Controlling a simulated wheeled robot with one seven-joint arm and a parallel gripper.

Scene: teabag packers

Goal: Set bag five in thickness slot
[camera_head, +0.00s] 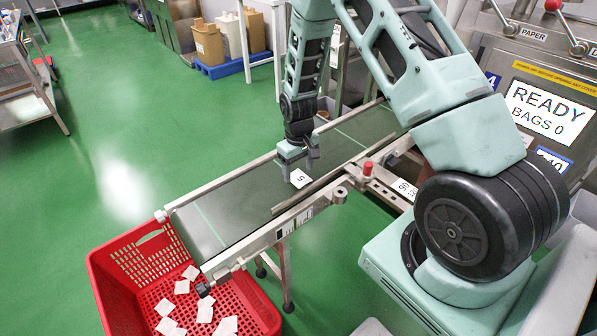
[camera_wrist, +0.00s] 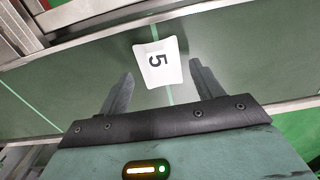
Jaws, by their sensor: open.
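Bag five (camera_head: 300,178) is a small white packet marked 5 on the dark green conveyor belt (camera_head: 240,200). In the wrist view bag five (camera_wrist: 157,64) lies ahead of and between my two fingers, across a pale line on the belt. My gripper (camera_head: 298,168) is just above the belt, right at the bag; in the wrist view my gripper (camera_wrist: 160,82) has its fingers spread, with nothing held between them. Contact with the bag cannot be told. A metal fixture (camera_head: 375,180) with a red knob and a label plate stands at the belt's near side; I cannot tell whether it holds the thickness slot.
A red crate (camera_head: 110,290) with several white bags stands on the floor below the belt's left end. Metal rails (camera_head: 240,252) edge the belt. A machine screen (camera_head: 550,112) at the right reads READY, BAGS 0. The belt left of my gripper is clear.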

